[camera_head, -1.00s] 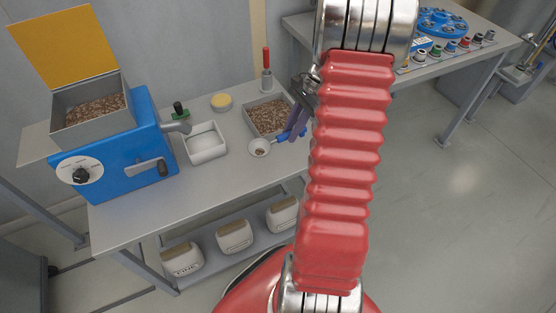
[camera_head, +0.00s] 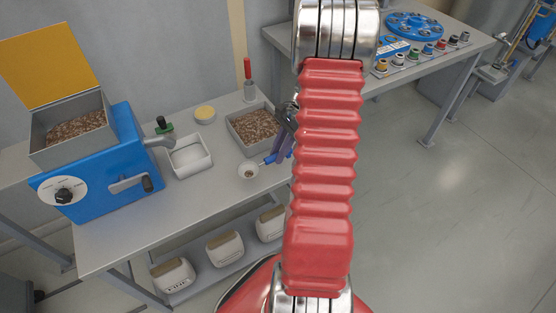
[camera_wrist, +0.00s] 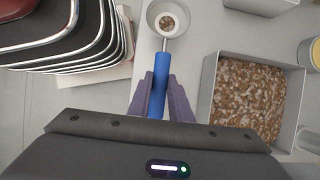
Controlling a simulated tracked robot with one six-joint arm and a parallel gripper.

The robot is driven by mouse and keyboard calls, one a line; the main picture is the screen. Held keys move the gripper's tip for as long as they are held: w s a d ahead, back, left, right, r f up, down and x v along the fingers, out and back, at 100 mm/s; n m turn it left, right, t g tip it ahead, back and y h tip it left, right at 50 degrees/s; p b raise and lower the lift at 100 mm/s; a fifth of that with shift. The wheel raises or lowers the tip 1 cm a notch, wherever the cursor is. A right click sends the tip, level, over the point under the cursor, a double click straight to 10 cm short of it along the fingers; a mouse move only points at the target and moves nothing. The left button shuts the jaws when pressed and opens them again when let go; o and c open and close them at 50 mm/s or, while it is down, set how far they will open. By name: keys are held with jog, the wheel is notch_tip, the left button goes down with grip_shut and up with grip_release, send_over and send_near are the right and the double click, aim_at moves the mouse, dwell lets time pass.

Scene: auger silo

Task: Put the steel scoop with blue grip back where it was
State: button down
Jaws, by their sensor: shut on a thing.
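The steel scoop (camera_head: 248,171) has a round bowl with some brown pellets in it and a blue grip. In the wrist view its bowl (camera_wrist: 167,20) is at the top and the blue grip (camera_wrist: 159,85) runs down between my fingers. My gripper (camera_wrist: 161,92) is shut on the blue grip. In the head view my gripper (camera_head: 281,146) is partly hidden behind my red arm, at the bench's right part, just in front of the pellet tray (camera_head: 232,133). I cannot tell whether the scoop touches the bench top.
On the grey bench (camera_head: 200,208) stand a blue auger machine (camera_head: 98,165) with a pellet hopper, a white tray (camera_head: 190,172), a yellow-topped round tin (camera_head: 205,114) and a red-handled tool (camera_head: 248,80). Several pale bins (camera_head: 225,248) sit on the lower shelf. A second table (camera_head: 408,62) is at the back right.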

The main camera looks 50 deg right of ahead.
jog(key=shift+f, duration=0.1)
jog(key=shift+f, duration=1.8)
jog(key=c, duration=1.6)
grip_release()
jog(key=shift+r, duration=0.15)
jog(key=v, duration=1.1)
jog(key=shift+s+d+r, duration=0.1)
jog(key=shift+d+r, duration=0.05)
jog(key=shift+r, duration=0.2)
